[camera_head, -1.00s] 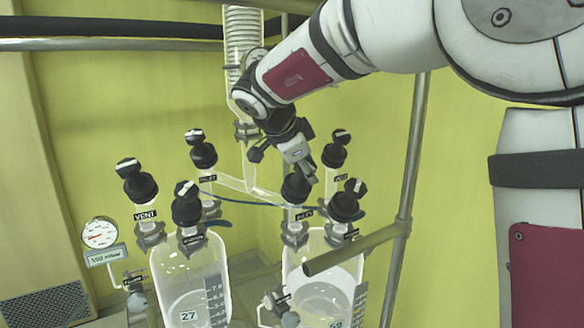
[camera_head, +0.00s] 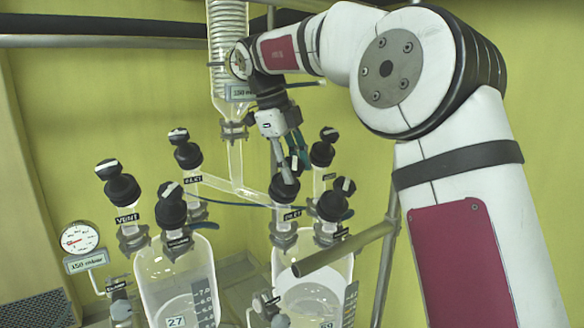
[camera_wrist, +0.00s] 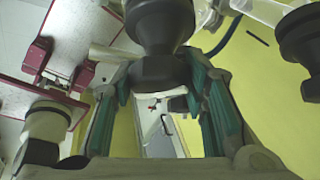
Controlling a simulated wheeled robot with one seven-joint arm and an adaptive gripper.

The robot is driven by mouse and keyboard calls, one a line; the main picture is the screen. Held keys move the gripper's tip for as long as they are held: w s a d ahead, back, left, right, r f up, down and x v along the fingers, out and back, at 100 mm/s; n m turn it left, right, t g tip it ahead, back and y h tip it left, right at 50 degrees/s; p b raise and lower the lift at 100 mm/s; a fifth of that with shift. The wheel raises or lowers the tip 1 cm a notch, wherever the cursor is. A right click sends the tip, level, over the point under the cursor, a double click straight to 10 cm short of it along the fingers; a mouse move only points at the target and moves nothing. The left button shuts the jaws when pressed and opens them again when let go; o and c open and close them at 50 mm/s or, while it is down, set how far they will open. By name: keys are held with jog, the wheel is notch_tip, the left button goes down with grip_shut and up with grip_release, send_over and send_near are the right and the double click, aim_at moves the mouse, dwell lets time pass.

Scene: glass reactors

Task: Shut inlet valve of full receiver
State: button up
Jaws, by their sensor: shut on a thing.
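Two glass receivers stand side by side: the left one (camera_head: 150,275), tagged 27, and the right one (camera_head: 345,268), tagged 59. Each holds some pale liquid; I cannot tell exact levels. The right receiver's inlet valve has a black knob (camera_head: 283,190) above a label reading INLET (camera_head: 292,214). My gripper (camera_head: 287,165) comes down on this knob from above and is shut on it. In the wrist view the dark knob (camera_wrist: 158,72) sits between my gripper's teal-padded fingers (camera_wrist: 160,95). The fingers partly hide the knob in the head view.
Other black-knobbed valves stand close by, at the right receiver's back (camera_head: 322,152) and front (camera_head: 333,206). A metal rail (camera_head: 345,250) crosses in front of the right receiver. A coiled glass condenser (camera_head: 228,45) hangs behind. A pressure gauge (camera_head: 80,237) is at far left.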

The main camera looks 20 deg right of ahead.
jog(key=m+g+y, duration=0.1)
jog(key=m, duration=0.1)
jog(key=m+y, duration=0.2)
jog(key=shift+d+f+m+g, duration=0.1)
jog(key=shift+d+m+g, duration=0.05)
jog(key=shift+m+g, duration=0.25)
jog(key=m+y+p, duration=0.1)
jog(key=m+y, duration=0.1)
jog(key=m, duration=0.2)
jog(key=shift+s+g+y, duration=0.1)
jog(key=shift+g+y, duration=0.2)
jog(key=shift+y, duration=0.1)
jog(key=o, duration=1.2)
